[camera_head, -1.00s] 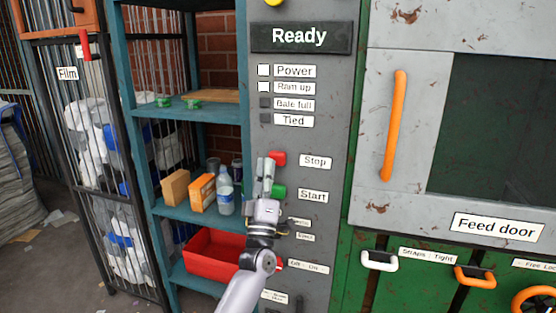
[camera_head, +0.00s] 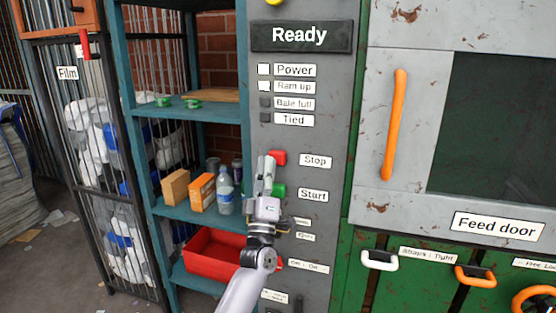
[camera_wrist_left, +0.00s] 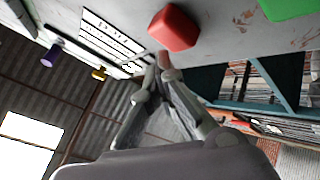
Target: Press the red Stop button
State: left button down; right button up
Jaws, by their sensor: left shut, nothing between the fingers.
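The red Stop button (camera_head: 279,157) sits on the grey control panel (camera_head: 335,140), left of its "Stop" label (camera_head: 316,161). The green Start button (camera_head: 278,190) is just below it. My left gripper (camera_head: 266,160) is shut and empty, pointing up at the left side of the red button and partly covering it. In the left wrist view the red button (camera_wrist_left: 174,28) shows just beyond the closed fingertips (camera_wrist_left: 163,62). A small gap seems to lie between them; touch cannot be told for sure. My right gripper is not in view.
Left of the panel a teal shelf (camera_head: 190,114) holds boxes, a water bottle (camera_head: 225,193) and a red bin (camera_head: 213,254). Right of it are the feed door's orange handle (camera_head: 395,125) and lower handles. Small labelled controls sit below Start.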

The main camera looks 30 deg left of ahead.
pick_arm(q)
jog(key=shift+w, duration=0.25)
jog(key=shift+w+a+b, duration=0.2)
jog(key=shift+w+b, duration=0.3)
jog(key=shift+w, duration=0.05)
dwell(0.8)
jog(key=shift+s, duration=0.15)
jog(key=shift+s+d+p, duration=0.25)
jog(key=shift+s+p, duration=0.4)
jog(key=shift+s, duration=0.25)
jog(key=s+d+p, duration=0.1)
jog(key=s+p, duration=0.1)
jog(key=s, duration=0.4)
jog(key=shift+d+p, duration=0.2)
jog(key=shift+p, duration=0.2)
jog(key=shift+w, duration=0.1)
